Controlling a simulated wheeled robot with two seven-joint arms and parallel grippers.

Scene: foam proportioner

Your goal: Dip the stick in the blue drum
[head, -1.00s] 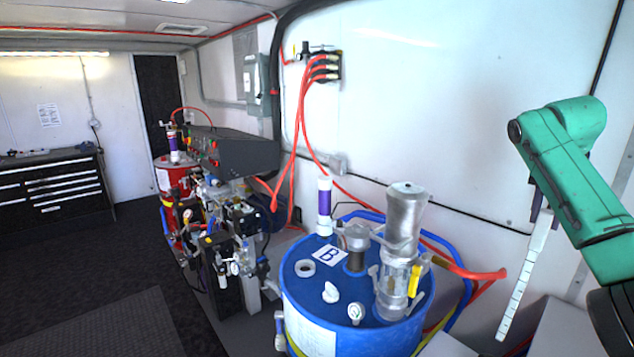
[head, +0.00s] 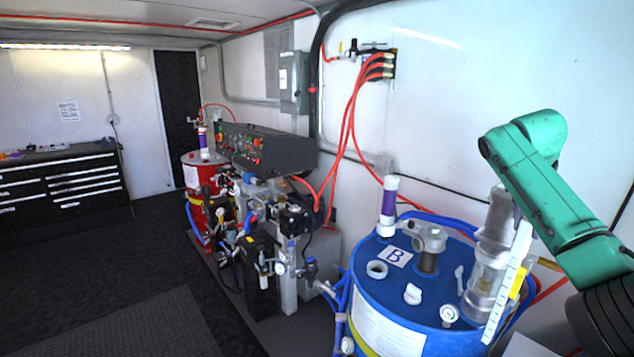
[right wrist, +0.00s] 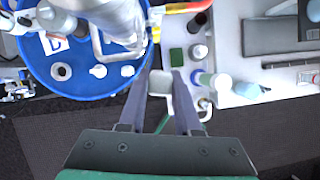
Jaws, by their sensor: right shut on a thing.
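The blue drum (head: 378,295) stands at the lower right of the head view, with a "B" label on its lid. A round white-rimmed opening (head: 377,270) is in the lid. It also shows in the right wrist view (right wrist: 61,71). The stick (head: 508,283) is long, white and marked with dark lines. It hangs down at a slight tilt from my right gripper (right wrist: 162,84), which is shut on its upper end. In the head view it overlaps the drum's right side; I cannot tell its distance from the drum. My left gripper is not in view.
A clear and metal pump (head: 490,250) rises from the drum's right side, behind the stick. A white and purple cylinder (head: 388,205) stands at the lid's back. Red hoses (head: 350,125) run down the wall. A red drum (head: 200,175) and machinery stand left; open floor lies beyond.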

